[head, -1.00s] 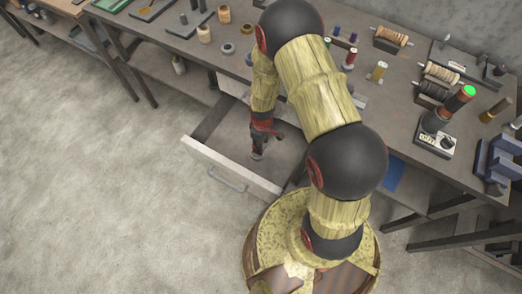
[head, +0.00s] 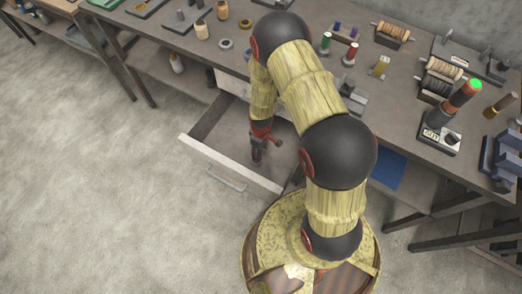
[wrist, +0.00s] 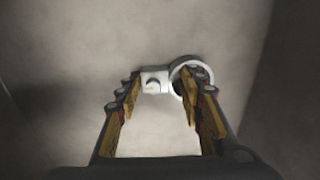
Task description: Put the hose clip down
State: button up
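The hose clip (wrist: 155,78) is a pale metal ring with a small block and a dark screw at its side. In the wrist view it sits at the fingertips of my gripper (wrist: 160,88). The block fills the gap between the fingers; the left fingertip meets its end and the right fingertip overlaps the ring. My gripper is shut on it. In the head view my gripper (head: 257,157) points down inside the open drawer (head: 232,165), close to its floor. The clip cannot be made out there. Whether it touches the drawer floor cannot be told.
The drawer's front wall and handle (head: 227,181) face the bare floor. The drawer floor around my gripper looks clear. The workbench (head: 300,60) above holds spools, a lamp post with a green top (head: 462,98) and small fixtures. A blue panel (head: 389,170) shows under the bench.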

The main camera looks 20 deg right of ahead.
jog(key=o, duration=0.3)
notch_tip(320, 180, up, 12)
jog(key=p, duration=0.4)
jog(key=shift+r+p, duration=0.2)
jog(key=shift+p, duration=0.15)
dwell(0.3)
jog(key=shift+s, duration=0.1)
